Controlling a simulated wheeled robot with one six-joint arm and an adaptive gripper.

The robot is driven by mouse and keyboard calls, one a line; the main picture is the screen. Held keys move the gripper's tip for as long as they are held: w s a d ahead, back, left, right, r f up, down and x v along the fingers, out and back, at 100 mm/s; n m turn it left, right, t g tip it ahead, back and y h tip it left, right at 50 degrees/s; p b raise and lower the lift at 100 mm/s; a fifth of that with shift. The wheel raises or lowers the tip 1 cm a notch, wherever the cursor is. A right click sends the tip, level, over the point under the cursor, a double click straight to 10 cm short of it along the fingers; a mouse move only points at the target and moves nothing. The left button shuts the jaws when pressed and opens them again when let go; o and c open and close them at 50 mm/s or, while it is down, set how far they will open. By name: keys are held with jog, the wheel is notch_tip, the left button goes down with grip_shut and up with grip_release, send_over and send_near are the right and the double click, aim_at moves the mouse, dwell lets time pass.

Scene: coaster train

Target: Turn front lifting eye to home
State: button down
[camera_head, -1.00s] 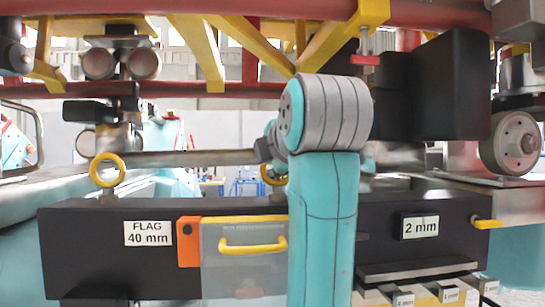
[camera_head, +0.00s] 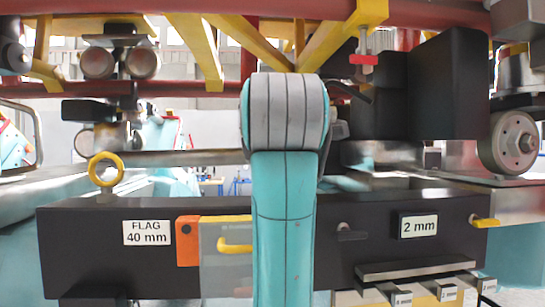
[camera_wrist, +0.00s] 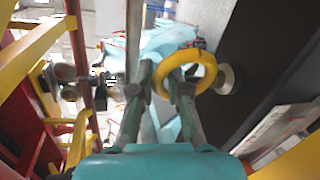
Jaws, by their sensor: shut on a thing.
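In the wrist view a yellow ring-shaped lifting eye (camera_wrist: 210,70) stands on a short grey stem beside a dark block. My gripper (camera_wrist: 163,80) has its two fingers on either side of the ring's near-left rim and is shut on it. In the head view my arm hides this eye and my gripper. Another yellow lifting eye (camera_head: 106,170) stands upright at the left end of the black beam (camera_head: 80,250), its open face toward the head camera. I cannot tell by name which eye is the front one.
The beam carries a "FLAG 40 mm" label (camera_head: 147,233), an orange block (camera_head: 188,241) with a clear panel and yellow handle (camera_head: 234,246), and a "2 mm" label (camera_head: 418,226). Red and yellow framework (camera_head: 200,50) hangs low overhead. A metal wheel (camera_head: 510,143) is at right.

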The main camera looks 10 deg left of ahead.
jog(key=m+h, duration=0.1)
jog(key=h, duration=0.1)
jog(key=m+h, duration=0.2)
jog(key=shift+w+a+m+h, duration=0.1)
jog(key=shift+a+m+h, duration=0.05)
jog(key=shift+m+h, duration=0.2)
jog(key=m+g+h, duration=0.1)
jog(key=m+h, duration=0.2)
jog(key=h, duration=0.1)
jog(key=shift+w+r+m+h, duration=0.1)
jog(key=shift+m+h, duration=0.15)
jog(key=shift+h, duration=0.1)
jog(key=m+g+h, duration=0.1)
jog(key=m+h, duration=0.1)
jog(key=m+g+h, duration=0.4)
jog(key=shift+w+d, duration=0.15)
jog(key=shift+d, duration=0.15)
jog(key=shift+h, duration=0.3)
jog(key=c, duration=1.2)
grip_release()
jog(key=shift+g, duration=0.3)
jog(key=shift+a, duration=0.1)
jog(key=v, duration=1.1)
jog(key=shift+s+a, duration=0.25)
jog(key=shift+a, duration=0.1)
